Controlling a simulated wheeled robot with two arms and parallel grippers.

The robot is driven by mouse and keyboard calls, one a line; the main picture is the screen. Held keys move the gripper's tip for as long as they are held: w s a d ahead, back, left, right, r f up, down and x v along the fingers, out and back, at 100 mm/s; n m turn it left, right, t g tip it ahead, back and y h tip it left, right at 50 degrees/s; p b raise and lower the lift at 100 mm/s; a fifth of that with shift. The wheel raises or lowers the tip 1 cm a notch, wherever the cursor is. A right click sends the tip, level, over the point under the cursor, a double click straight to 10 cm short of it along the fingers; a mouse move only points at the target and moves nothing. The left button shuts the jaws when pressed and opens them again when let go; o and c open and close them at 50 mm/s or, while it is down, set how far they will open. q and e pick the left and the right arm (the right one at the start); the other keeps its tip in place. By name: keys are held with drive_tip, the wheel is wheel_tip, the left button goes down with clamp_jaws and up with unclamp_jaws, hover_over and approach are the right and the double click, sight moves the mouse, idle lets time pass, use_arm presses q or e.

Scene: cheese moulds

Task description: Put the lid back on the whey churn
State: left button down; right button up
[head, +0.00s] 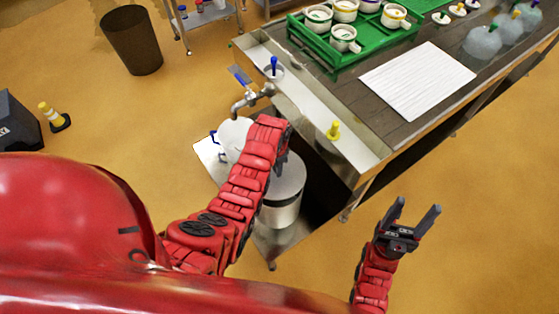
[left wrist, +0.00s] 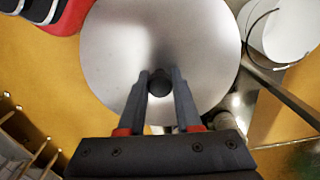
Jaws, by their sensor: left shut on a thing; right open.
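The lid (left wrist: 115,50) is a round grey metal disc with a black knob (left wrist: 158,84), and it fills the middle of the left wrist view. My left gripper (left wrist: 160,76) is shut on the knob. In the head view the lid (head: 290,178) shows as a grey round top at the whey churn, partly behind my left arm. The churn (head: 280,214) is a pale metal cylinder below the bench edge. I cannot tell whether the lid touches its rim; the lid hides the opening. My right gripper (head: 415,210) is open and empty, right of the churn.
The bench has a metal trough (head: 318,125) with a tap (head: 250,95) above the churn area. A white rounded thing (head: 233,133) stands beside the churn. A green tray (head: 365,55) with moulds and a white mat (head: 425,80) lie on the bench. The floor around my right gripper is clear.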

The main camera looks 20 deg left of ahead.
sight(276, 177)
use_arm(q)
drive_tip(key=shift+s+a+f, duration=0.1)
drive_tip(key=shift+s+f, duration=0.15)
drive_tip(key=shift+f, duration=0.25)
drive_tip(key=shift+w+f+b, duration=0.1)
drive_tip(key=shift+f+b, duration=1.55)
drive_tip(key=shift+f, duration=0.9)
drive_tip(key=shift+f+b, duration=0.15)
drive_tip(key=shift+b, duration=0.3)
drive_tip(key=shift+c, duration=0.2)
unclamp_jaws()
idle(0.3)
